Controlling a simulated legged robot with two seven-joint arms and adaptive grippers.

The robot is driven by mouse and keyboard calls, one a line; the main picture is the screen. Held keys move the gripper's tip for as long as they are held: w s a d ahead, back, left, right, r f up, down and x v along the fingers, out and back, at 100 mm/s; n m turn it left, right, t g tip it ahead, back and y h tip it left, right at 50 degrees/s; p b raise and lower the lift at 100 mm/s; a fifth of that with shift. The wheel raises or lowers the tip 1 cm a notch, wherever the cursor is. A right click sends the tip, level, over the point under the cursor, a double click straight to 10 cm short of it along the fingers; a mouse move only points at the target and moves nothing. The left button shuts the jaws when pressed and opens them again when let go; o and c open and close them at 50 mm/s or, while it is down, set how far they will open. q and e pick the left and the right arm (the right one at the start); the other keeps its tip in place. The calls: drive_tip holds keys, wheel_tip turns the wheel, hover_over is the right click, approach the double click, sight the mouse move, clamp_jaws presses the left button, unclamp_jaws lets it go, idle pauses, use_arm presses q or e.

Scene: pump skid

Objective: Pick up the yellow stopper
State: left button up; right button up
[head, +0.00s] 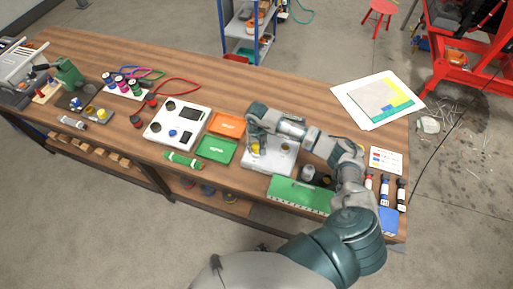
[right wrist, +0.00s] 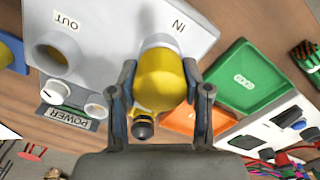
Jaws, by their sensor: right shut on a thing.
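The yellow stopper (right wrist: 160,78) is between the two fingers of my right gripper (right wrist: 158,72) in the right wrist view. The fingers are shut on its sides. Its far end is at the port beside the IN label on a pale box (right wrist: 110,20); I cannot tell how deep it sits. In the head view the stopper (head: 256,148) is a small yellow spot under my right gripper (head: 257,138), at the left part of the white box (head: 264,167). The gripper and wrist hide part of the box. My left gripper is not in view.
The box's OUT port (right wrist: 62,52) is open, near a POWER label (right wrist: 68,118). Orange (head: 227,125) and green (head: 217,150) trays lie left of the box. A green case (head: 300,195) is in front. Bare wood lies behind, left of the paper sheets (head: 378,99).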

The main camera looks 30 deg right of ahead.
drive_tip(key=r, duration=0.1)
drive_tip(key=s+r+b, duration=0.1)
drive_tip(key=shift+a+r, duration=0.1)
drive_tip(key=shift+r, duration=0.3)
drive_tip(key=s+a+b, duration=0.1)
drive_tip(key=s+a, duration=0.1)
drive_tip(key=s, duration=0.5)
drive_tip(key=s+a+r+b, duration=0.1)
drive_tip(key=s+a, duration=0.2)
drive_tip(key=s, duration=0.4)
drive_tip(key=shift+r, duration=0.25)
